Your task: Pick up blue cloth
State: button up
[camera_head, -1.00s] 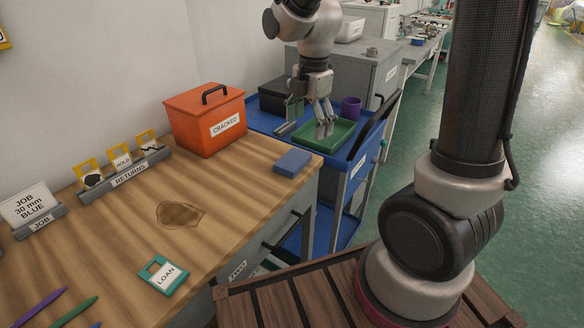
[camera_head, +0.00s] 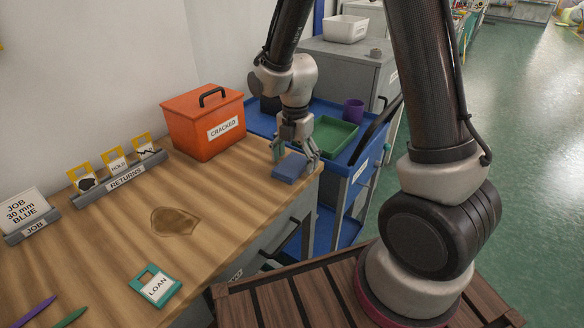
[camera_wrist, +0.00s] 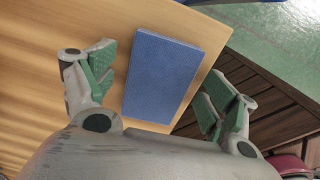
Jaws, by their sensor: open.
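The blue cloth (camera_head: 290,167) is a folded flat rectangle on the wooden bench top near its right edge. In the wrist view the cloth (camera_wrist: 163,75) lies between the two green-padded fingers, with bare bench showing on its left. My gripper (camera_head: 296,151) is open and directly over the cloth, one finger towards each long side. In the wrist view my gripper (camera_wrist: 160,82) shows gaps between both fingers and the cloth. I cannot tell exactly how high the fingertips are above the bench.
An orange box marked CRACKED (camera_head: 205,122) stands left of my gripper. A blue cart (camera_head: 352,168) with a green tray (camera_head: 334,138) and a purple cup (camera_head: 353,110) is just behind. The bench's right edge is close to the cloth.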

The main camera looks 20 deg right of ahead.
aim_at(295, 162)
jog(key=shift+c, duration=0.2)
jog(key=c, duration=1)
notch_tip(295, 162, up, 10)
jog(key=shift+o, duration=1.3)
jog(key=shift+c, duration=1.1)
jog(key=shift+s, duration=0.1)
